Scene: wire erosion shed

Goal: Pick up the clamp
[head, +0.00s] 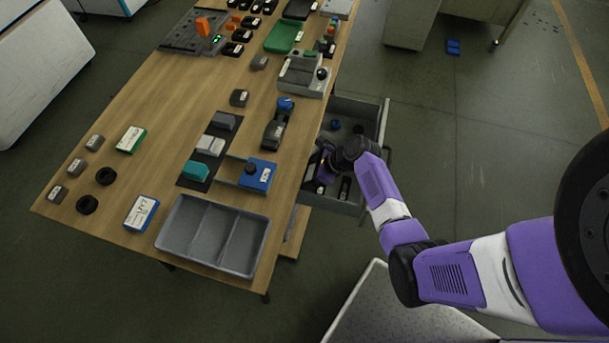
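My purple and white arm reaches from the right to the open grey drawer (372,122) under the table's right edge. My gripper (319,178) is down in the near part of the drawer, among small dark objects. Its fingers are small, dark and partly hidden by the wrist, so whether they are open or shut does not show. One dark object with a pale label (344,188) lies just right of it. I cannot tell for sure which object is the clamp.
The wooden table (120,95) holds an empty grey divided tray (212,235) at the near edge, a blue box (259,174), a green tray (283,36) and several small labelled blocks. A dark blue round object (335,124) lies in the drawer. The floor to the right is mostly clear.

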